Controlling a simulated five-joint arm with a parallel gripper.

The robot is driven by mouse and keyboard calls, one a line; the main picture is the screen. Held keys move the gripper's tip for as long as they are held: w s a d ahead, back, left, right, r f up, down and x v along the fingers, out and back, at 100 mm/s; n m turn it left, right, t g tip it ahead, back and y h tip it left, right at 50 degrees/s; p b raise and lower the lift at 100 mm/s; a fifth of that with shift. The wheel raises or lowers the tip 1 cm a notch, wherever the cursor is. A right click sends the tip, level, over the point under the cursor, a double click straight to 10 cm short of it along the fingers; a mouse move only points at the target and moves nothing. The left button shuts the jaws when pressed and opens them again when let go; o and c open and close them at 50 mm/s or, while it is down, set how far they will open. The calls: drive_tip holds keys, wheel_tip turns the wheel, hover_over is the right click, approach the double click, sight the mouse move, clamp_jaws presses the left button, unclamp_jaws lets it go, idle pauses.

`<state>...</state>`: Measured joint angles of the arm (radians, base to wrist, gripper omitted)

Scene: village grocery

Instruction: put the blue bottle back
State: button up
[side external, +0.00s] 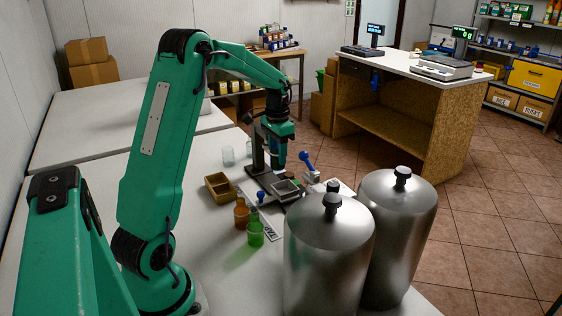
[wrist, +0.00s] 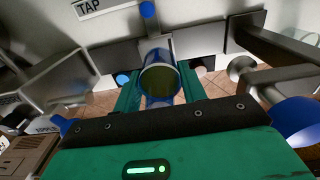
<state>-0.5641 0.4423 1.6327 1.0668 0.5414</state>
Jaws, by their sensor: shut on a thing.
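My gripper (side external: 277,147) is over the dark stand of the tap station (side external: 262,178) on the white table. In the wrist view, its two green fingers (wrist: 160,96) are shut on the blue bottle (wrist: 158,72), one on each side. The bottle is see-through blue with a round open mouth facing the camera. In the side view the fingers and the stand hide most of it, and I cannot tell whether its base touches anything. An orange bottle (side external: 241,213) and a green bottle (side external: 255,234) stand on the table nearer the camera.
Two steel tanks (side external: 328,250) (side external: 398,235) stand close on the right. A blue-knobbed lever (side external: 308,162) rises just right of my gripper. A small brown box (side external: 217,187) and clear glasses (side external: 228,155) are on the left. A TAP label (wrist: 101,8) lies near the station.

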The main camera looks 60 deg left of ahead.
drive_tip(key=s+f+n, duration=0.1)
drive_tip(key=s+n, duration=0.6)
drive_tip(key=n, duration=0.2)
drive_tip(key=s+a+f+n, duration=0.1)
drive_tip(key=s+f+n, duration=0.1)
drive_tip(key=s+n, duration=0.6)
drive_tip(key=shift+a+f+n, duration=0.25)
drive_tip(key=shift+f+n, duration=0.05)
drive_tip(key=shift+n, duration=0.1)
drive_tip(key=shift+f, duration=0.15)
drive_tip(key=shift+f, duration=3.35)
drive_tip(key=shift+f, duration=0.4)
drive_tip(key=o, duration=1.5)
